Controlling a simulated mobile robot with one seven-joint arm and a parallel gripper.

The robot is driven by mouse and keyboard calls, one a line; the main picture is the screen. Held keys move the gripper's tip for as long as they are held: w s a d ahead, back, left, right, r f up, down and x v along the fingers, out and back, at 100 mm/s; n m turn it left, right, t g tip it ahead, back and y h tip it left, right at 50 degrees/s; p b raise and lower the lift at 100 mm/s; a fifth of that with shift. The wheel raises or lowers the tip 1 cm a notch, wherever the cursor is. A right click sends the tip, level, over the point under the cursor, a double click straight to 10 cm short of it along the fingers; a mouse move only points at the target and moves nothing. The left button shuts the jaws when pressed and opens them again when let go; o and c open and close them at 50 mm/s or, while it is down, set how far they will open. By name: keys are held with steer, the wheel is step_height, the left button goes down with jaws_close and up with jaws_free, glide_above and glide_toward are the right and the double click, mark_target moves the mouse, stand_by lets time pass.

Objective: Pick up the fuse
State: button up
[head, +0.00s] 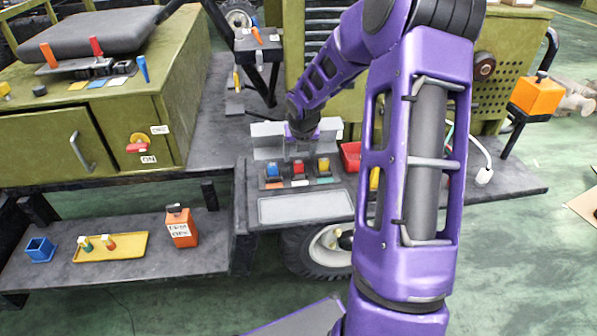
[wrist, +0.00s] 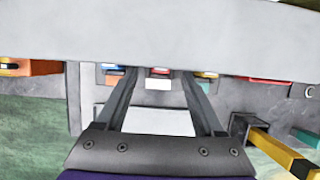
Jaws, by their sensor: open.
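A grey panel box holds a row of coloured blocks: a blue one (head: 272,169), a red one (head: 298,167) and a yellow one (head: 323,164). Which of these, if any, is the fuse I cannot tell. Two small pegs, one with green (head: 86,243) and one with red (head: 108,242), stand on a yellow tray (head: 128,249) on the low shelf. My gripper (wrist: 160,88) is open and empty above the box. In the wrist view the red block (wrist: 158,72) shows between its fingers; a pale grey panel (wrist: 160,35) hides the fingertips' far side.
A red bin (head: 350,154) sits right of the box, partly behind my arm. A blue cup (head: 40,249) and an orange container (head: 181,227) stand on the low shelf. A yellow bar (wrist: 275,148) lies right of the fingers in the wrist view.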

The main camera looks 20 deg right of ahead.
mark_target(299, 161)
steer(key=b+x, duration=0.1)
steer(key=x, duration=0.4)
steer(key=shift+w+d+f, duration=0.1)
steer(key=shift+w, duration=0.05)
steer(key=shift+c, duration=0.3)
jaws_close()
